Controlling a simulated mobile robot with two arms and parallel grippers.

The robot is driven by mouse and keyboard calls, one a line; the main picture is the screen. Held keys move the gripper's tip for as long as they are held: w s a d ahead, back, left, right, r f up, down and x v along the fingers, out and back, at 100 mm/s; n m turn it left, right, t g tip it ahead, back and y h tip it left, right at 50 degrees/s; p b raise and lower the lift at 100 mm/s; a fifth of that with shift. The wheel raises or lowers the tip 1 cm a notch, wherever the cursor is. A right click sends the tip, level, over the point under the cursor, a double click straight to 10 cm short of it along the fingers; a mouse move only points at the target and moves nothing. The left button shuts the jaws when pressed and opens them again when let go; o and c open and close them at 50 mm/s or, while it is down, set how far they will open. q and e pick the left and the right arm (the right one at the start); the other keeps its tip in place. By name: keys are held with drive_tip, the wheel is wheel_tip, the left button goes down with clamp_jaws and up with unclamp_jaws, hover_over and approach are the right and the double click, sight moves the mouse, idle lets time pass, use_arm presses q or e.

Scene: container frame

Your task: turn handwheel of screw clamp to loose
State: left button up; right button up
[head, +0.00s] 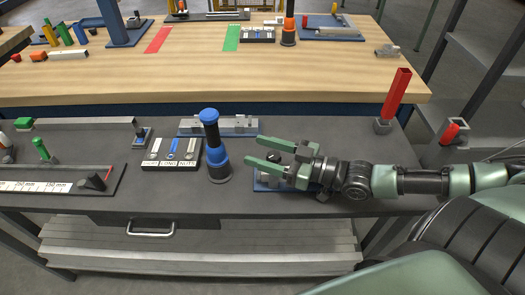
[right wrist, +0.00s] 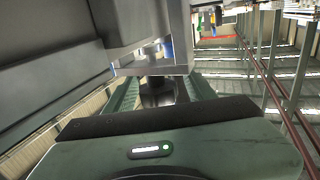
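My right gripper (head: 262,152) reaches in from the right over the dark bench, its two green fingers spread apart. Under it is a screw clamp (head: 268,181), a grey metal block on a blue base plate, mostly hidden by the gripper. In the right wrist view, the grey clamp body (right wrist: 155,62) is close in front of my gripper (right wrist: 160,82). A dark round part, which looks like the handwheel (right wrist: 157,94), sits between the open fingers. I cannot tell whether they touch it. My left gripper is not in view.
A blue and black cylindrical tool (head: 213,148) stands upright left of my right gripper. A labelled nut tray (head: 171,160) and a grey vise-like fixture (head: 222,125) are nearby. A red bar (head: 396,92) stands at the right. A wooden table (head: 200,85) is behind.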

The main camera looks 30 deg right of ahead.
drive_tip(key=shift+d, duration=0.1)
drive_tip(key=p+v, duration=0.3)
drive_tip(key=v, duration=0.4)
drive_tip(key=shift+s+d+p, duration=0.15)
drive_tip(key=shift+s+p, duration=0.15)
drive_tip(key=shift+p, duration=0.05)
